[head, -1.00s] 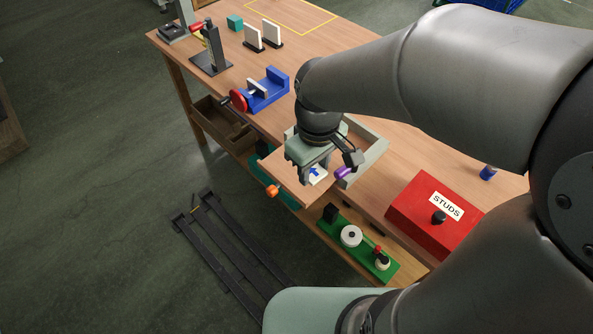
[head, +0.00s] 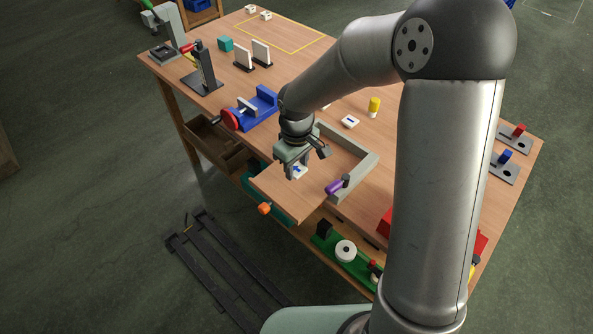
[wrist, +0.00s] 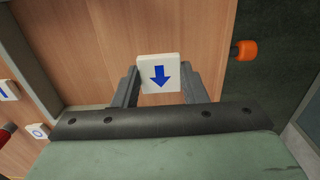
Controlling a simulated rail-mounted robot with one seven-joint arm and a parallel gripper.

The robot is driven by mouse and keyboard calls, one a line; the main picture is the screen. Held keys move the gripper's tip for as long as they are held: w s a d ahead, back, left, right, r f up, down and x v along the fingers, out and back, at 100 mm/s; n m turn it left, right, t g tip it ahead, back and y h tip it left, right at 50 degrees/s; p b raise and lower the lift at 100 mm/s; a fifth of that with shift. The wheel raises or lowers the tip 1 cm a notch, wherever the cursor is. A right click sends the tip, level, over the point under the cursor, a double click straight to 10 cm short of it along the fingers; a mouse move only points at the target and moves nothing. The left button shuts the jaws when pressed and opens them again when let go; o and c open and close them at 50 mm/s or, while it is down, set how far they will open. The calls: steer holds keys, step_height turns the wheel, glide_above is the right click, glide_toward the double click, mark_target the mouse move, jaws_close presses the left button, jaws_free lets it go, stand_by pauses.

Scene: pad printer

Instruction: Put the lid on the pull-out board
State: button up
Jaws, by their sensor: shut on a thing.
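The lid (head: 299,172), a white square piece with a blue arrow, is between the fingers of my gripper (head: 296,172). The wrist view shows the lid (wrist: 160,74) face on, with the gripper's two fingers (wrist: 160,88) closed on its sides. The pull-out board (head: 283,196) juts from the table's front edge, with an orange knob (head: 265,208) at its front. The lid is over this board; I cannot tell whether it touches it. The board (wrist: 198,30) also lies below the lid in the wrist view.
A grey-green frame (head: 357,172) stands right behind the board, with a purple-handled object (head: 337,187) beside it. Another white marked piece (head: 349,121) and a yellow cylinder (head: 374,106) lie further back. A blue vise (head: 258,106) is to the left. The board's front part is bare.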

mark_target(296, 168)
steer(key=shift+w+f, duration=0.15)
steer(key=shift+f, duration=1.75)
steer(key=o, duration=0.9)
step_height(296, 168, up, 12)
steer(key=shift+r, duration=0.15)
steer(key=s+d+r+m, duration=0.1)
steer(key=s+d+m, duration=0.2)
steer(key=s, duration=0.4)
steer(key=s+d+r+m, duration=0.1)
steer(key=s+d+m, duration=0.1)
steer(key=s+d, duration=0.3)
steer(key=s+d+r+m, duration=0.1)
steer(key=s+d+m, duration=0.2)
steer(key=s, duration=0.6)
steer(key=shift+d+m, duration=0.3)
steer(key=shift+d, duration=0.4)
